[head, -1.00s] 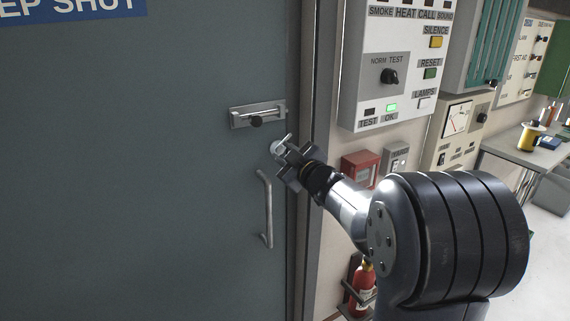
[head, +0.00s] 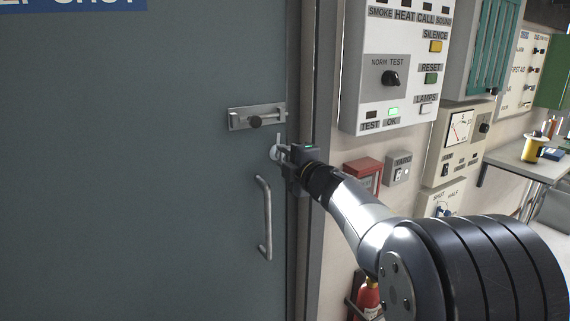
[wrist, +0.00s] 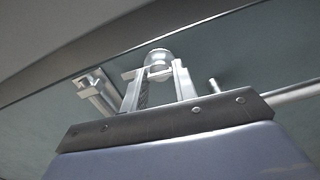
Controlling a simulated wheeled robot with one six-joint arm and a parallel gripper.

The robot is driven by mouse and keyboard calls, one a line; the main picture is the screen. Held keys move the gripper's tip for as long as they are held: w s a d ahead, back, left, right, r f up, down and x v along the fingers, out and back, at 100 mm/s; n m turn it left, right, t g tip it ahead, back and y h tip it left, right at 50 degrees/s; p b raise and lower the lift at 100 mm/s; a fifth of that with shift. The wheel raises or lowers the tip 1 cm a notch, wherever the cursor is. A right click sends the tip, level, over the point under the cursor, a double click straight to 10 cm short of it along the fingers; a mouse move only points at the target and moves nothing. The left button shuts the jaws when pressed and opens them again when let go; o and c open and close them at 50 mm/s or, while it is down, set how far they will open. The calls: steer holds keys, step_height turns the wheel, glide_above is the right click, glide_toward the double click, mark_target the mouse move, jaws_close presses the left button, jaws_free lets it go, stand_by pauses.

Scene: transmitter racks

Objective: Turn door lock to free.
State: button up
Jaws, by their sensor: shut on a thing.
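The door lock (head: 274,154) is a small round metal piece near the right edge of the grey-blue door (head: 150,200), below the slide bolt and above the pull handle. My gripper (head: 281,152) is at the lock, coming from the right. In the wrist view the two fingers (wrist: 158,74) are shut on the lock's rounded metal turn piece (wrist: 158,57), seen at their tips. The fingers partly hide the lock, and I cannot read its marking or exact angle.
A slide bolt (head: 257,117) with a dark knob sits just above the lock. A vertical pull handle (head: 265,218) is just below. Right of the door frame are an alarm panel (head: 395,60), a red box (head: 363,178) and a fire extinguisher (head: 368,298).

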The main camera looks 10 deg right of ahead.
steer(key=shift+n, duration=0.6)
steer(key=o, duration=1)
steer(key=v, duration=1.1)
steer(key=shift+b, duration=0.4)
steer(key=shift+w+a, duration=0.1)
steer(key=shift+w, duration=0.05)
steer(key=x, duration=1)
steer(key=shift+w+a, duration=0.1)
steer(key=shift+w, duration=0.3)
steer(key=shift+s, duration=0.15)
